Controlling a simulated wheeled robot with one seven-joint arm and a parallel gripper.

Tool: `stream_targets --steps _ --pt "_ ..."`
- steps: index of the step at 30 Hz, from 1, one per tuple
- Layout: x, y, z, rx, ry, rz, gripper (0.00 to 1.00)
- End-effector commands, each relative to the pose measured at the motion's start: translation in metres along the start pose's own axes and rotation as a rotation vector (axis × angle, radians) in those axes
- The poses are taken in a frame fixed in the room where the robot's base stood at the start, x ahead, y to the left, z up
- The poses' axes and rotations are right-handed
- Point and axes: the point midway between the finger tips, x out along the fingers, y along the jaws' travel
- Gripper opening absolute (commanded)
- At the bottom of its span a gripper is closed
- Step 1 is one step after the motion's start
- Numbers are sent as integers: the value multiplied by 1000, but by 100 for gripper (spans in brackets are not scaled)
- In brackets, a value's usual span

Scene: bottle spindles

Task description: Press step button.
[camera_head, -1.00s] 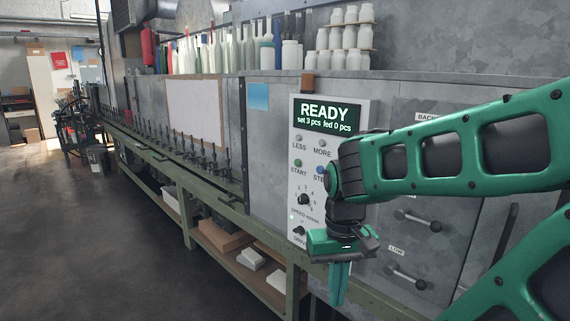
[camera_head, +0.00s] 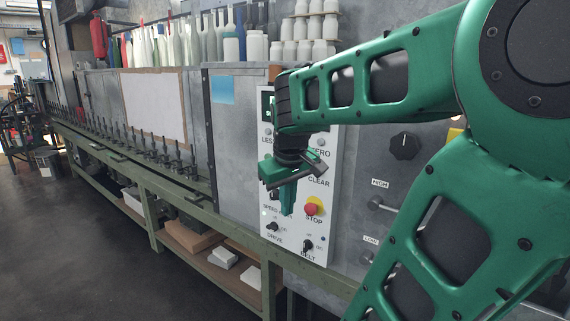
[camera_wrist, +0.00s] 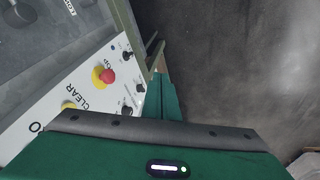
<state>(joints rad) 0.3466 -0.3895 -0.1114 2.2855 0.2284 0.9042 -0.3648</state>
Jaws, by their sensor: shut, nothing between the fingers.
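The white control panel (camera_head: 325,232) stands upright on the grey metal cabinet. The step button is hidden in the head view behind my arm and gripper. My gripper (camera_head: 287,213) is shut and empty, pointing down in front of the panel, left of the red stop button (camera_head: 311,209). Whether it touches the panel cannot be told. In the wrist view, the shut fingers of my gripper (camera_wrist: 160,88) show to the right of the panel (camera_wrist: 62,92) and red stop button (camera_wrist: 108,76). A yellow button (camera_wrist: 68,106) lies near the CLEAR label there.
A drive knob (camera_head: 272,227) and a belt knob (camera_head: 308,245) sit low on the panel. A large black knob (camera_head: 404,146) is on the cabinet to the right. The green conveyor frame (camera_head: 195,206) with spindles runs left. The floor (camera_head: 75,235) is open.

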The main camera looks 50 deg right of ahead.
Motion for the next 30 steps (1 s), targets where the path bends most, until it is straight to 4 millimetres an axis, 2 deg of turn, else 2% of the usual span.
stream_targets --steps 1,3,6,9,12,22,26,30 --pt "-12 15 -33 -45 55 38 0" --pt "-30 32 -74 -119 127 89 0" --pt "-50 50 -115 -201 196 150 0" --pt "-61 60 -138 -248 233 188 0" --pt "-66 64 -146 -266 247 203 0" --pt "-64 65 -145 -264 245 202 0" --pt "-53 67 -147 -264 241 201 0" --pt "-31 70 -153 -263 240 201 0"
